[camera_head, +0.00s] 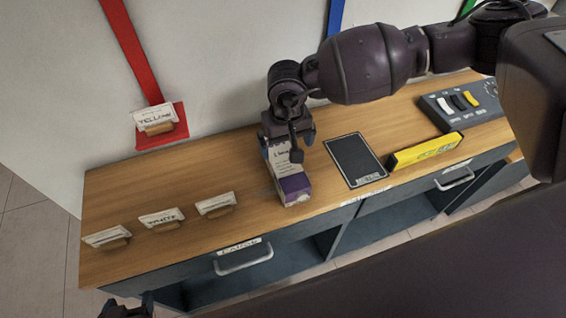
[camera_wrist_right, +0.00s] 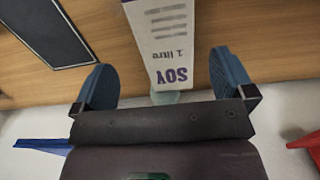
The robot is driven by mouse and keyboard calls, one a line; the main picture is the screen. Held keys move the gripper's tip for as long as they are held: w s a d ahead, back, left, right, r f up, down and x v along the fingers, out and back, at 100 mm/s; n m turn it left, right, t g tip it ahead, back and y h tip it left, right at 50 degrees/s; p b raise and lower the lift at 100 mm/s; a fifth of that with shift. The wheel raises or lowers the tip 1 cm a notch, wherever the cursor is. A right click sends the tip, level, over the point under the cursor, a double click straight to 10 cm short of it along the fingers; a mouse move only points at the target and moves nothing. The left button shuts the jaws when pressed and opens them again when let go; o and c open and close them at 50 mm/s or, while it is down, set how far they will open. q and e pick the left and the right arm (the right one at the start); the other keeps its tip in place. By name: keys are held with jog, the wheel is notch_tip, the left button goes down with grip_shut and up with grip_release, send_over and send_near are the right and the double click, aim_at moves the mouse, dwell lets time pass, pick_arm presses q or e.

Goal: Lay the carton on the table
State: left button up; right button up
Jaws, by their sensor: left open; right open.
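The soy carton (camera_head: 292,185), white with a purple end, is on the wooden table (camera_head: 240,170) near its middle. It appears to lie on its side, purple end towards the front edge. My right gripper (camera_head: 287,140) is over its back end, open, partly hiding it. In the right wrist view the carton (camera_wrist_right: 165,40) shows its "SOY 1 litre" face, between the two blue fingers of my right gripper (camera_wrist_right: 165,80), with gaps on both sides. My left gripper (camera_head: 126,309) is low at the bottom left edge, away from the table top, mostly cut off.
A dark framed panel (camera_head: 355,160) lies right of the carton, then a yellow level (camera_head: 425,150) and a switch box (camera_head: 462,103). Several label cards, one a white card (camera_head: 162,219), stand at the left. A red holder (camera_head: 160,128) is on the wall.

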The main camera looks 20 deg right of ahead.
aim_at(284, 158)
notch_tip(284, 158, down, 3)
jog(key=shift+a+f, duration=0.15)
jog(key=shift+f, duration=1.15)
jog(key=shift+a+f, duration=0.15)
jog(key=shift+f, duration=1.15)
jog(key=shift+c, duration=0.5)
jog(key=c, duration=1.4)
jog(key=shift+r, duration=0.1)
jog(key=shift+c, duration=1.1)
jog(key=shift+r, duration=0.15)
